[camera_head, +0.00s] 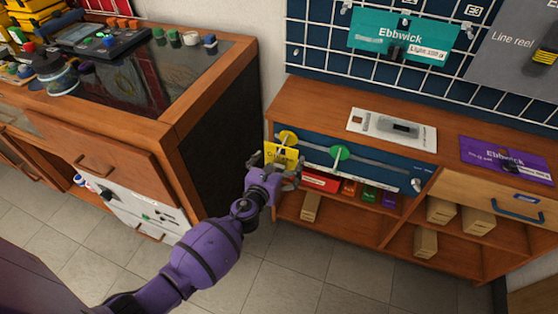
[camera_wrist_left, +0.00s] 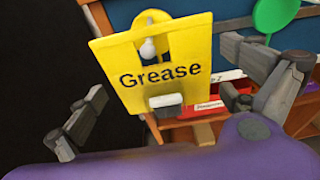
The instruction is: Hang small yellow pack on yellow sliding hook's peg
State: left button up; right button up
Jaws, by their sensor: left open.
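The small yellow pack (camera_head: 282,154), marked "Grease", hangs upright at the left end of the blue panel on the low cabinet. In the left wrist view the pack (camera_wrist_left: 160,72) has a hole near its top, and a pale peg (camera_wrist_left: 148,48) shows in that hole. The yellow sliding hook's disc (camera_head: 288,137) is behind the pack's top edge. My left gripper (camera_head: 274,172) is open just in front of the pack's lower part. Its fingers are spread on both sides of the pack, apart from it. A small grey block (camera_wrist_left: 166,101) is on the pack's lower face.
A green sliding hook (camera_head: 340,153) is to the right on the same rail. A red box (camera_head: 320,181) and small coloured packs stand on the shelf below. The wooden bench's dark side panel (camera_head: 217,113) is close on the left.

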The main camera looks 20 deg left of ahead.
pick_arm(q)
jog(key=shift+s, duration=0.15)
jog(key=v, duration=1.1)
jog(key=shift+s+r, duration=0.15)
jog(key=shift+s, duration=0.2)
